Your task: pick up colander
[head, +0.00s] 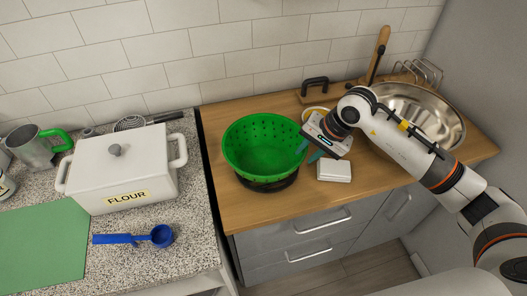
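The green colander (262,158) stands upright on the wooden counter, on a dark round base that shows under it. It looks empty. My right gripper (310,152) reaches in from the right and points down at the colander's right rim. Its two teal fingertips are apart, one close to the rim and the other nearer the white box. I cannot tell whether the rim lies between them or is touched. My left gripper is not in view.
A small white box (334,171) lies just right of the colander. A yellowish bowl (314,111) is partly hidden behind my gripper. The white flour pot (122,172) and blue scoop (136,238) are on the left counter.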

